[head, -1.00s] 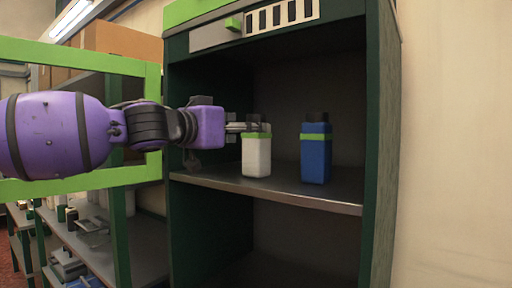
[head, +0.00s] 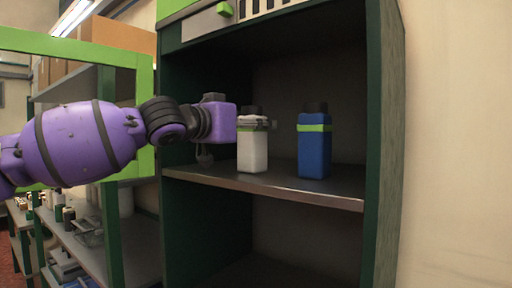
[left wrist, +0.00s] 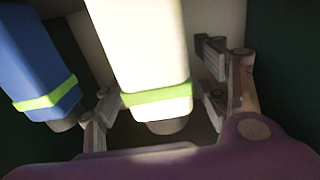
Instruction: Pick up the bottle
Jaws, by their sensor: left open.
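A white bottle (head: 252,150) with a green band and dark cap stands upright on the cabinet shelf. A blue bottle (head: 314,150) with a green band and dark cap stands upright to its right. My left gripper (head: 258,124) reaches in from the left at the white bottle's neck and partly hides its upper part. In the left wrist view, the open left fingers (left wrist: 160,92) lie on either side of the white bottle (left wrist: 145,45), and I see a gap at the right finger. The blue bottle (left wrist: 38,65) is outside the fingers, at the left. My right gripper is not in view.
The shelf (head: 275,188) is bare around the bottles, with a cabinet wall (head: 385,150) at the right. A green frame (head: 145,110) stands behind my left arm. Racks with boxes (head: 120,38) and small items are at the left.

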